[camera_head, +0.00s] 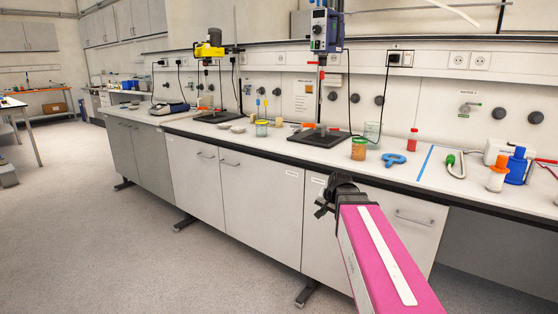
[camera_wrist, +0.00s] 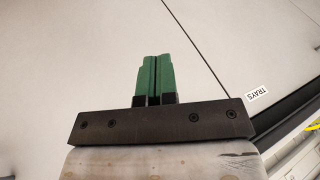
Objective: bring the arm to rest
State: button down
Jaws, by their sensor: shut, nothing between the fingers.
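My arm reaches up from the lower right in the head view, with a pink link ending in a dark wrist. In the wrist view my gripper (camera_wrist: 153,75) has green fingers pressed together with nothing between them. The fingers are in front of pale cabinet fronts, one carrying a label that reads TRAYS (camera_wrist: 258,93). In the head view the fingers are hidden or too small to make out, and the dark wrist is in front of the lab bench (camera_head: 330,168) cabinets, below the worktop edge.
The worktop holds an orange-brown jar (camera_head: 359,149), a blue clamp-like item (camera_head: 393,159), a red bottle (camera_head: 413,140), an orange-capped bottle (camera_head: 497,172), a blue bottle (camera_head: 516,166) and two stirrer stands. The floor (camera_head: 110,240) at left is clear.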

jog(key=s+d+f+n+g+h, duration=0.1)
jog(key=s+f+n+g, duration=0.3)
jog(key=s+f, duration=1.2)
jog(key=shift+s+d+f+g+h, duration=0.2)
jog(key=shift+f+g+h, duration=0.2)
jog(key=shift+f+h, duration=0.35)
